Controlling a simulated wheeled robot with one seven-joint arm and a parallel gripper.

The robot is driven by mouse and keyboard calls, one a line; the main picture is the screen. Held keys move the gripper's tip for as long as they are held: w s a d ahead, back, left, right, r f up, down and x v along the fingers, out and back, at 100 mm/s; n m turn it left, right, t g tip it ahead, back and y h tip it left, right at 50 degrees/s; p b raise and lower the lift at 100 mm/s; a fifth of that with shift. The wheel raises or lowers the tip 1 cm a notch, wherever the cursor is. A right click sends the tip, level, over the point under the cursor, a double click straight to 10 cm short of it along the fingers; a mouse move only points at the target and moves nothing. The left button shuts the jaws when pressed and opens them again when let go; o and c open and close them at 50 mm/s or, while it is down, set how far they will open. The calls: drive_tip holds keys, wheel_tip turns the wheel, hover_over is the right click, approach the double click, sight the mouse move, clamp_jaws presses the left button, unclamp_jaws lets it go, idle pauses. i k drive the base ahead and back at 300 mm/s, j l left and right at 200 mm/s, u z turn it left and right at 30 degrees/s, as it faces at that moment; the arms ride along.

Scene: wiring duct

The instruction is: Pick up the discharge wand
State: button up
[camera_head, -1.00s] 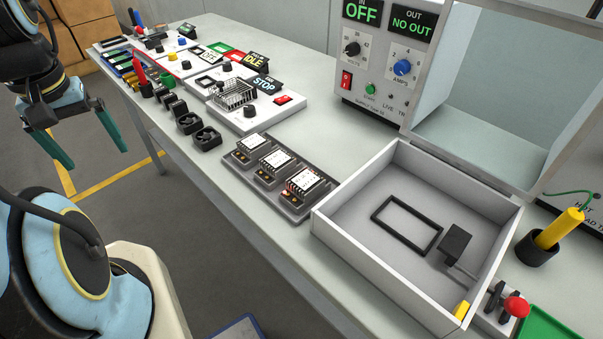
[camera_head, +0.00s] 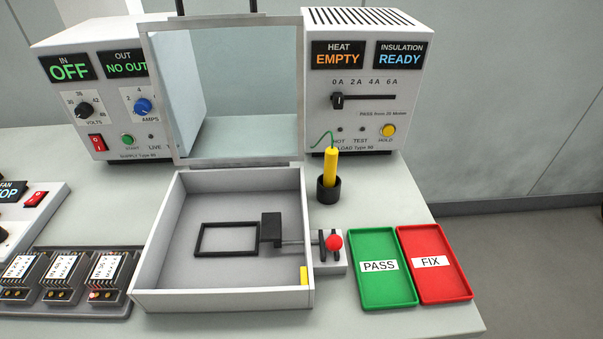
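A yellow wand (camera_head: 330,166), which I take for the discharge wand, stands upright in a round black holder (camera_head: 328,191) on the table. It is right of the open white box and in front of the load unit. A thin green wire runs from its top toward the load unit. My gripper is not in view now.
The open white box (camera_head: 160,240) has a raised clear lid (camera_head: 235,90). A red-knobbed lever (camera_head: 334,242) sits at its right side, close in front of the wand holder. Green PASS (camera_head: 382,290) and red FIX (camera_head: 438,288) trays lie to the right. The load unit (camera_head: 365,75) and supply unit (camera_head: 100,110) stand behind. Bare table lies right of the holder.

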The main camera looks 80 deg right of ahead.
sight(330, 156)
drive_tip(key=k+z, duration=0.35)
drive_tip(key=k+l+z, duration=0.25)
drive_tip(key=z, duration=0.15)
drive_tip(key=k, duration=0.1)
